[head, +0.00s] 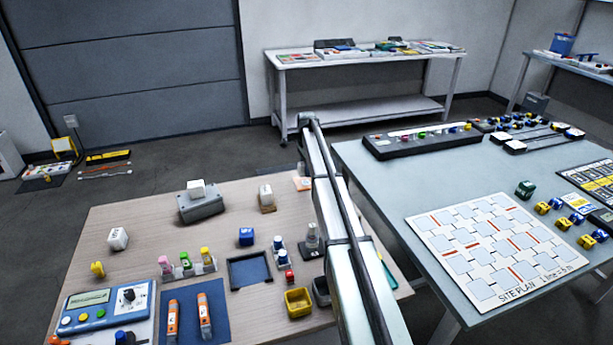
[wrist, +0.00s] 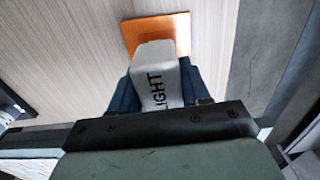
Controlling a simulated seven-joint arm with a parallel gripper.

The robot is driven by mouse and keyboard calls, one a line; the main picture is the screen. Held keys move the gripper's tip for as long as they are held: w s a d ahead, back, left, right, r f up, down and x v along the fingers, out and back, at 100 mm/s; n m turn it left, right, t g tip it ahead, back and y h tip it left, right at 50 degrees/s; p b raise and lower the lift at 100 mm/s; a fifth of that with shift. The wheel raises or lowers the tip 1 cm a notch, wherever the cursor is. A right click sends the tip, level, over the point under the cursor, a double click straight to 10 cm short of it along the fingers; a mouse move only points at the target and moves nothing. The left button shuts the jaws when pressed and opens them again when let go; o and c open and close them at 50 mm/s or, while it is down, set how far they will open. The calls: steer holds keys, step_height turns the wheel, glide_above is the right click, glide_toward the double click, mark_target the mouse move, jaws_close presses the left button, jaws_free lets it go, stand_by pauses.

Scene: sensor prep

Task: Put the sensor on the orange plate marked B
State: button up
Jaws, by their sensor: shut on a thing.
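A pale grey sensor (wrist: 158,72) with the dark word "LIGHT" on its side is between the fingers of my gripper (wrist: 160,92) in the wrist view. My gripper is shut on it. An orange plate (wrist: 178,26) lies on the wood-grain table just beyond the sensor's end, partly covered by it in this view. I cannot tell whether the two touch. In the head view an orange plate (head: 301,184) shows at the table's far right edge, partly behind my arm. No letter on it is readable. My gripper and the held sensor are hidden in the head view.
Other white blocks stand on a grey box (head: 200,207), on a tan base (head: 267,208) and on bare table (head: 118,238). A grey table (head: 400,190) adjoins right.

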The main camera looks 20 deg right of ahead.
steer(key=shift+f, duration=1.8)
steer(key=o, duration=1.1)
steer(key=shift+f, duration=0.1)
step_height(320, 180, up, 12)
steer(key=shift+r, duration=0.15)
